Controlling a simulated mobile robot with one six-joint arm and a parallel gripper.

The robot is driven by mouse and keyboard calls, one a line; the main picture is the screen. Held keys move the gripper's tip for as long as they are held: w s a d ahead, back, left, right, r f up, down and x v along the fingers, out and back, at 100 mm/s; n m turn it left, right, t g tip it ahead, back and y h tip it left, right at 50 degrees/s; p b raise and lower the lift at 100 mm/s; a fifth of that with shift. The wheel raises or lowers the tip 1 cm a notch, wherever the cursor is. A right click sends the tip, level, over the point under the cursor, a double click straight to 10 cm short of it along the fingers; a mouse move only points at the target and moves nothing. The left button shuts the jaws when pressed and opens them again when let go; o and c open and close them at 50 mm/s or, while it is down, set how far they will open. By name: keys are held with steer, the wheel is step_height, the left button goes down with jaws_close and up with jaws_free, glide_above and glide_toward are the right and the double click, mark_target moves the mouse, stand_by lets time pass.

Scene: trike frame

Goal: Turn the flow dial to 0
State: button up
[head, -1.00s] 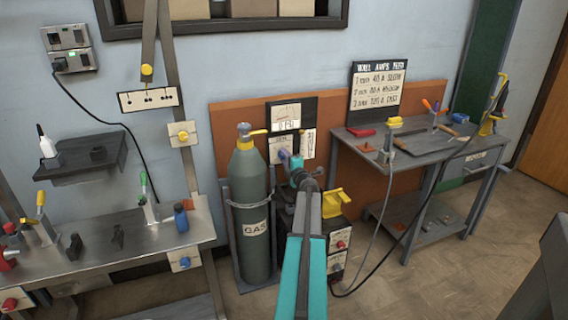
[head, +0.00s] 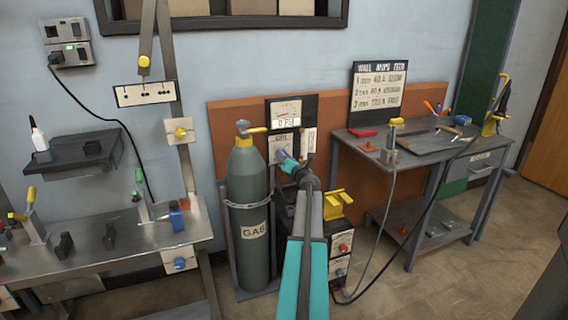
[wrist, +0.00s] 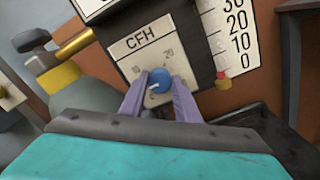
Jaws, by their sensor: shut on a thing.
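The flow dial is a blue round knob (wrist: 158,80) with a white pointer mark, on a white plate marked CFH (wrist: 140,42). In the wrist view the mark points left and slightly down, below the printed 10. A 20 is printed at the upper right; no 0 shows on the plate. My gripper (wrist: 158,88) is shut on the knob, with one pale purple finger on each side. In the head view my gripper (head: 287,160) reaches the plate below a gauge (head: 285,112), and the knob is mostly hidden by the fingers.
A scale tube plate (wrist: 230,35) with a small red-and-yellow fitting (wrist: 222,80) is close at the right. A welder box with a yellow bracket (head: 338,203) stands below right.

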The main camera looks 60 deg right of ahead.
steer(key=shift+w+a+f+n+b, duration=0.1)
steer(key=shift+a+f+n+b, duration=0.05)
steer(key=shift+n+b, duration=1.85)
steer(key=shift+w+a+f+n+b, duration=0.1)
steer(key=shift+n+b, duration=1.3)
steer(key=shift+n, duration=1.2)
steer(key=o, duration=1)
steer(key=shift+o, duration=0.2)
steer(key=shift+s+d+r, duration=0.1)
steer(key=shift+r, duration=0.05)
steer(key=shift+s, duration=0.15)
steer(key=p+v, duration=0.2)
steer(key=v, duration=1.1)
steer(key=shift+s+a, duration=0.2)
